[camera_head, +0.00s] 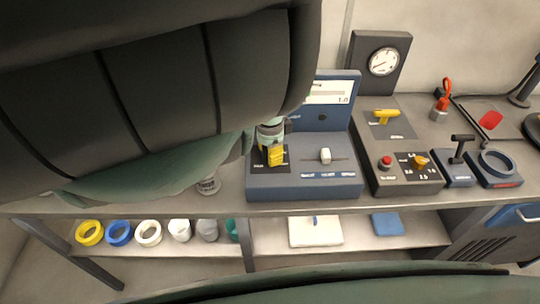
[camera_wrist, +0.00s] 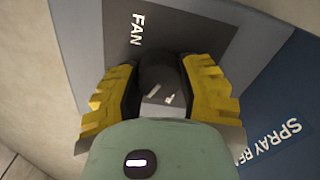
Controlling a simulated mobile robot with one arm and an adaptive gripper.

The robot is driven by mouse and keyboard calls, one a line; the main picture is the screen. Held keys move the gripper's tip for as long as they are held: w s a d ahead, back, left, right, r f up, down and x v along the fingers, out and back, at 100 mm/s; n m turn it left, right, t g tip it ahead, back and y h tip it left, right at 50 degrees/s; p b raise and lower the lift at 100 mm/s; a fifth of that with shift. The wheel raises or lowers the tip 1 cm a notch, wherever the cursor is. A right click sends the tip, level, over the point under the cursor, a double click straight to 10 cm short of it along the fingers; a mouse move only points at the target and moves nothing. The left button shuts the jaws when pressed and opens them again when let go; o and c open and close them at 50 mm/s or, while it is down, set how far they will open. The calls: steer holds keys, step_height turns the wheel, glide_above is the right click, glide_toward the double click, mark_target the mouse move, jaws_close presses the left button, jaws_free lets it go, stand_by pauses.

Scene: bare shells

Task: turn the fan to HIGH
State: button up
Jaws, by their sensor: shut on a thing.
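The fan knob (camera_wrist: 158,80) is dark and sits on a dark panel (camera_wrist: 165,30) marked FAN in the wrist view. My gripper (camera_wrist: 160,92) is shut on the knob, with a yellow-backed finger on each side of it. In the head view my gripper (camera_head: 273,155) is at the left part of the blue-grey console (camera_head: 305,181), over its dark panel. The gripper hides the knob there. The knob's pointer setting and the HIGH mark cannot be made out.
Right of my gripper is a white slider (camera_head: 325,155) on the same console. Further right are a grey console (camera_head: 400,186) with a red button (camera_head: 386,162) and an orange knob (camera_head: 421,161), a black lever (camera_head: 461,147) and a gauge (camera_head: 383,61). Rings (camera_head: 119,233) lie on the lower shelf.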

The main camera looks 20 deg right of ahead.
steer(key=shift+m, duration=0.6)
steer(key=o, duration=1.2)
steer(key=shift+w+r, duration=0.15)
steer(key=shift+r, duration=3.05)
steer(key=shift+s+r, duration=0.2)
steer(key=shift+r, duration=0.35)
